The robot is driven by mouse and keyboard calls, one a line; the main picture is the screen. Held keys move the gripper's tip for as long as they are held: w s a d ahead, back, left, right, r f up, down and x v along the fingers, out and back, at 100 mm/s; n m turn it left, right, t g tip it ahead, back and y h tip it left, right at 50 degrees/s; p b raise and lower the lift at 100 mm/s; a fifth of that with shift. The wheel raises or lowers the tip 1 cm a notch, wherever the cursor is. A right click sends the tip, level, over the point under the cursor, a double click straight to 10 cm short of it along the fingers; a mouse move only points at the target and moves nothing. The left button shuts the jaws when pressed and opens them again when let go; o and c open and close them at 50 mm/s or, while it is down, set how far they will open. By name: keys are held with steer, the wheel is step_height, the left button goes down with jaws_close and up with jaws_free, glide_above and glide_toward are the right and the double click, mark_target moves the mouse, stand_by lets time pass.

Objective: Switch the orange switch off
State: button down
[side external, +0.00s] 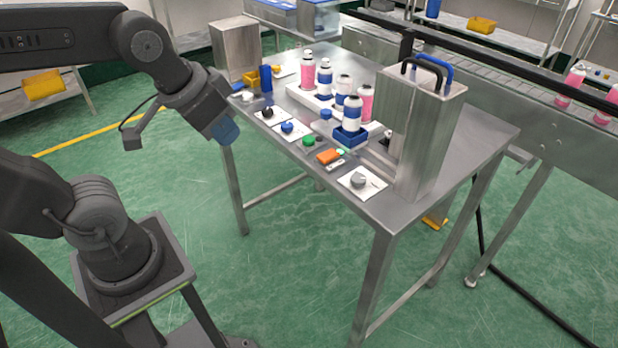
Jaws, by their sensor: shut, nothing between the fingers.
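The orange switch (328,156) sits near the front edge of the steel table, between a green knob (308,140) and a grey knob on a white plate (360,181). It is too small to tell which way it is set. My gripper (228,133), with blue at its end, points down just off the table's left front edge. The fingers are small and partly hidden.
A blue knob (287,128) and a black knob (267,113) lie between my gripper and the switch. Behind them stand bottles in white holders (307,66). A tall steel box (425,125) rises right of the switch.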

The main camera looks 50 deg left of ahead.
steer(key=shift+s+d+f, duration=0.1)
steer(key=shift+s+f, duration=0.15)
steer(key=shift+s, duration=0.5)
steer(key=m+g, duration=0.5)
steer(key=m, duration=1.3)
glide_above(323, 156)
step_height(323, 156, down, 3)
steer(key=shift+d+f, duration=0.1)
steer(key=shift+f, duration=0.05)
step_height(323, 156, down, 14)
steer(key=shift+f, duration=0.1)
